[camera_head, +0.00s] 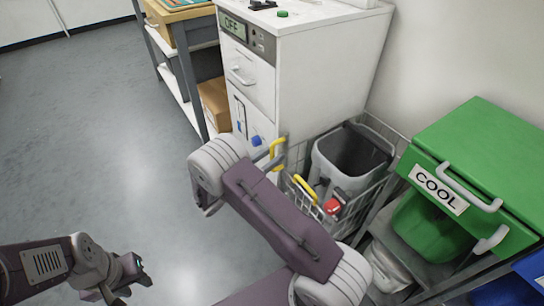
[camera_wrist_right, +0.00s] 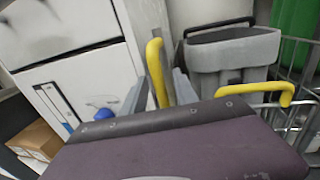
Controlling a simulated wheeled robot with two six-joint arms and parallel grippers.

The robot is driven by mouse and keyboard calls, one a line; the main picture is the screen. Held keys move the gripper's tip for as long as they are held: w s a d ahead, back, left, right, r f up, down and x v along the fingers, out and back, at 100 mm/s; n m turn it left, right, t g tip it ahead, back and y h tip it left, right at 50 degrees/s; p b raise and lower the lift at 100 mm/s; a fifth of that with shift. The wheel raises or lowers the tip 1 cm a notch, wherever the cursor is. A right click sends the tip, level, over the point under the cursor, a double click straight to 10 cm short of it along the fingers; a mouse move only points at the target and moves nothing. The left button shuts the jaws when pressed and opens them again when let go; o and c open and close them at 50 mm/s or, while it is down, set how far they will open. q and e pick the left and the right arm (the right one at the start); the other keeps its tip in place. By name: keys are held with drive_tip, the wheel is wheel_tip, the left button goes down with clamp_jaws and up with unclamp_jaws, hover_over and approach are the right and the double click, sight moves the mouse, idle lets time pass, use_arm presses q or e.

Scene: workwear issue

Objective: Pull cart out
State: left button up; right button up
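The cart is a wire basket (camera_head: 347,212) with two yellow handles, standing between the white cabinet and the green box. A grey bin (camera_head: 345,165) sits in it. One yellow handle (camera_head: 277,152) is beside the cabinet; the other (camera_head: 305,188) is to its right. In the right wrist view, the grey fingers of my right gripper (camera_wrist_right: 160,92) stand apart on either side of the left handle (camera_wrist_right: 155,72); contact is unclear.
The white cabinet (camera_head: 325,65) with an OFF display stands left of the cart. The green box (camera_head: 485,150) marked COOL stands to the right. A shelf with a cardboard box (camera_head: 214,103) is beyond the cabinet. The grey floor (camera_head: 100,150) at left is clear.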

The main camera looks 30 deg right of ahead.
clamp_jaws()
idle(1.2)
